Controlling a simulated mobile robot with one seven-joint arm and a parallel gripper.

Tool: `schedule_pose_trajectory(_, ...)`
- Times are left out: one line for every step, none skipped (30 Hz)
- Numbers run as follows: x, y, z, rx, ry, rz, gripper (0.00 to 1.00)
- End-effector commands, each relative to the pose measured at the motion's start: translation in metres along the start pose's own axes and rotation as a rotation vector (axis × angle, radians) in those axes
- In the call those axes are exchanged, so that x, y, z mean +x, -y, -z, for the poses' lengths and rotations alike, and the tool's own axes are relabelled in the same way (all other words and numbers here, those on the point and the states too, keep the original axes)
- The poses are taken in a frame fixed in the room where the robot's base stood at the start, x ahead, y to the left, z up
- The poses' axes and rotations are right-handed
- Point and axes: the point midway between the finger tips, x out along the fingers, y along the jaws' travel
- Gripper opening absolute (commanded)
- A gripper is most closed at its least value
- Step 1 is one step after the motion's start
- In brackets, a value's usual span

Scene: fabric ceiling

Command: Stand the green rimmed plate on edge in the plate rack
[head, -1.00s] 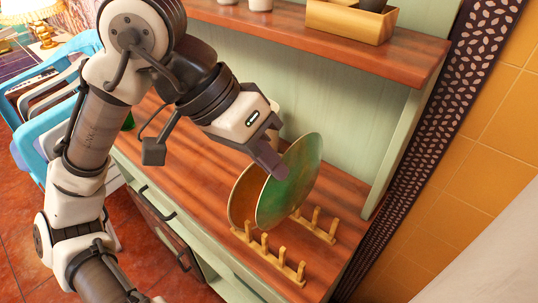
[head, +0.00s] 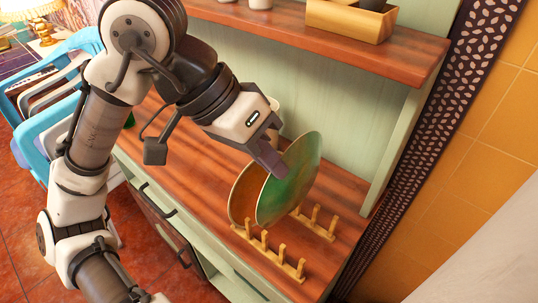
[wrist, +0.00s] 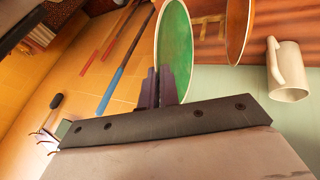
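The green rimmed plate (head: 289,181) stands on edge, slightly tilted, between the peg rows of the wooden plate rack (head: 273,257). Its lower edge is at the rack; the exact contact is hard to see. My gripper (head: 272,158) is at the plate's upper left rim, its fingers shut on it. In the wrist view the fingers (wrist: 159,86) close on the rim of the green plate (wrist: 176,38). A brown plate (head: 240,197) stands on edge just left of the green one, partly hidden by it. The rack pegs also show in the wrist view (wrist: 208,24).
A pale mug (wrist: 288,73) stands behind the plates near the back panel. A shelf (head: 340,40) with a wooden box (head: 350,22) runs above the counter. The wooden counter (head: 190,150) is clear left of the rack. A side panel (head: 395,150) bounds the right.

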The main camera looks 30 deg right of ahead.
Motion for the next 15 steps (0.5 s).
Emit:
schedule_pose_trajectory(0.001, 0.000, 0.000, 0.000, -0.001, -0.001, 0.00)
schedule_pose_trajectory(0.001, 0.001, 0.000, 0.000, -0.001, -0.001, 0.00)
schedule_pose_trajectory(0.002, 0.001, -0.001, 0.000, -0.001, -0.001, 0.00)
schedule_pose_trajectory(0.003, 0.001, -0.001, 0.000, -0.001, -0.001, 0.00)
schedule_pose_trajectory(0.003, 0.002, -0.002, 0.000, -0.001, -0.001, 0.00)
schedule_pose_trajectory(0.004, 0.002, -0.002, 0.000, -0.001, -0.001, 0.00)
schedule_pose_trajectory(0.005, 0.002, -0.002, 0.000, -0.001, -0.001, 0.00)
schedule_pose_trajectory(0.005, 0.003, -0.002, 0.000, -0.001, -0.001, 0.00)
schedule_pose_trajectory(0.006, 0.003, -0.003, 0.000, -0.001, -0.001, 0.00)
schedule_pose_trajectory(0.007, 0.003, -0.003, 0.000, -0.001, -0.001, 0.00)
schedule_pose_trajectory(0.008, 0.004, -0.003, 0.000, -0.001, -0.001, 0.00)
schedule_pose_trajectory(0.008, 0.004, -0.004, 0.000, -0.001, 0.000, 0.00)
schedule_pose_trajectory(0.009, 0.004, -0.004, 0.000, -0.001, 0.000, 0.00)
schedule_pose_trajectory(0.010, 0.005, -0.004, 0.000, -0.001, 0.000, 0.00)
schedule_pose_trajectory(0.011, 0.005, -0.005, 0.000, -0.001, 0.000, 0.00)
